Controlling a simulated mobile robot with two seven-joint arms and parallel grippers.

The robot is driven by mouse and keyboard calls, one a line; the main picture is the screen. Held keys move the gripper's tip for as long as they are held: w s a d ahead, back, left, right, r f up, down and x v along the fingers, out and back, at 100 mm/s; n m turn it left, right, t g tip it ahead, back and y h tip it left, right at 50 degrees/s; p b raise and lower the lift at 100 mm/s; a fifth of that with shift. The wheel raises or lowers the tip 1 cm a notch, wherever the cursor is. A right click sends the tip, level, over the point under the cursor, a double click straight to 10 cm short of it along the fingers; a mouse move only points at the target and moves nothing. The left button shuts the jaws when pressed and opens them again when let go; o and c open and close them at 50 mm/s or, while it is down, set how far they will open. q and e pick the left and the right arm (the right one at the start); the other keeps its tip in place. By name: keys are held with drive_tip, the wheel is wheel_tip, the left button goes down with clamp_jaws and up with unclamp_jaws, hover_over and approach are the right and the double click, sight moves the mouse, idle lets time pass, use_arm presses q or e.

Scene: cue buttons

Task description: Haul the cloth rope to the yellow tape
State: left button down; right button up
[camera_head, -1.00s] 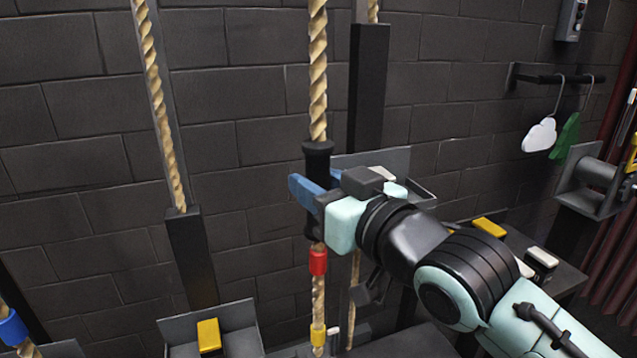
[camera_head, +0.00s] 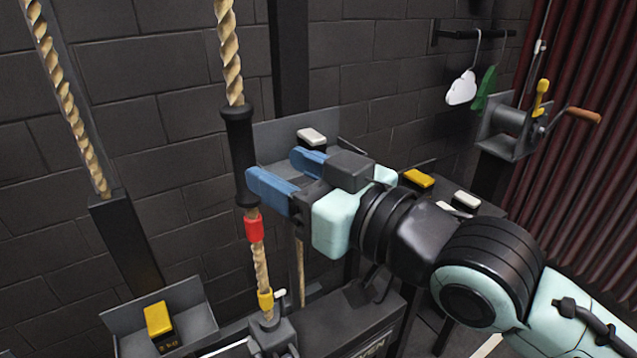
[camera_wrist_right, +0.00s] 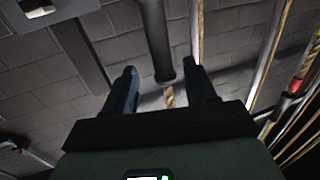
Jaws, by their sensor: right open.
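A tan twisted rope (camera_head: 229,50) hangs through a black sleeve (camera_head: 241,155). Below the sleeve it carries red tape (camera_head: 254,228) and yellow tape (camera_head: 266,300), and runs down into a dark fitting. I cannot tell which rope is the cloth one. My right gripper (camera_head: 272,170) is open, with blue fingers just right of the sleeve, the nearer fingertip close to its edge; I cannot tell if they touch. In the right wrist view, a black sleeve (camera_wrist_right: 155,45) with rope below it shows between the spread fingers (camera_wrist_right: 165,85). My left gripper is out of view.
Another rope (camera_head: 65,95) hangs at left above a black post and a yellow button (camera_head: 158,320). A white button (camera_head: 312,136) is behind my gripper; a yellow button (camera_head: 418,178) is right. A crank winch (camera_head: 510,125) and hooks with cloud shapes (camera_head: 461,88) are farther right.

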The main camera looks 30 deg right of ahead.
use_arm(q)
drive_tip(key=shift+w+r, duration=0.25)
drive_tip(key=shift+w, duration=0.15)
use_arm(e)
drive_tip(key=v, duration=0.4)
drive_tip(key=shift+s+d, duration=0.1)
drive_tip(key=shift+s, duration=0.3)
